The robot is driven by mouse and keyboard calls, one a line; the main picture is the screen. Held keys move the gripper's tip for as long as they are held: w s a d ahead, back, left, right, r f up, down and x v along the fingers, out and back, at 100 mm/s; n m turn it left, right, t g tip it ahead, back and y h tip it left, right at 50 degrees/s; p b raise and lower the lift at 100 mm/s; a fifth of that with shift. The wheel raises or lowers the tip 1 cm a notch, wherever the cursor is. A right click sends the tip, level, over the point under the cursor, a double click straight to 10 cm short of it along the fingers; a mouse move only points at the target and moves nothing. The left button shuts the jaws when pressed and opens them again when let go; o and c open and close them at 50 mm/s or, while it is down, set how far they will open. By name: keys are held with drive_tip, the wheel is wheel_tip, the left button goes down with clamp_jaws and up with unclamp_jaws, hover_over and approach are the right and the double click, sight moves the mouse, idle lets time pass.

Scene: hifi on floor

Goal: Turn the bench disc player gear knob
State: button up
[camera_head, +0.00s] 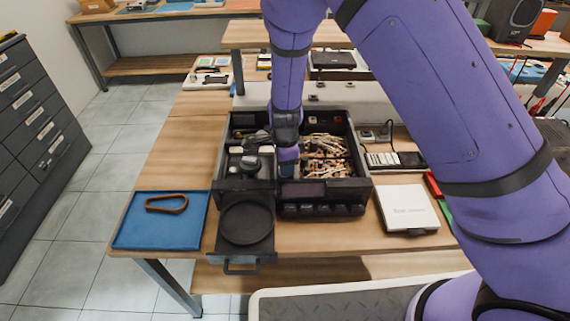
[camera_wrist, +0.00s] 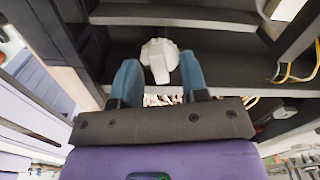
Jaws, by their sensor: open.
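The disc player (camera_head: 322,193) stands open on the bench, with its inner parts exposed and its black disc tray (camera_head: 245,222) slid out at the front. The pale gear knob (camera_wrist: 160,55) shows in the wrist view inside the dark casing, with a lobed head and a tab pointing towards me. My gripper (camera_wrist: 161,78) is open, its two blue fingers to either side of the knob's tab. I cannot tell whether they touch it. In the head view my gripper (camera_head: 287,168) reaches down into the player's middle, and I cannot make out the knob there.
A blue mat (camera_head: 160,222) with a brown belt loop (camera_head: 167,204) lies left of the tray. A white box (camera_head: 407,208) lies right of the player, and a power strip (camera_head: 394,160) is behind it. A yellow cable (camera_wrist: 296,74) hangs at right in the wrist view.

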wheel_tip(320, 180, up, 11)
drive_tip(key=shift+f, duration=0.2)
idle(0.6)
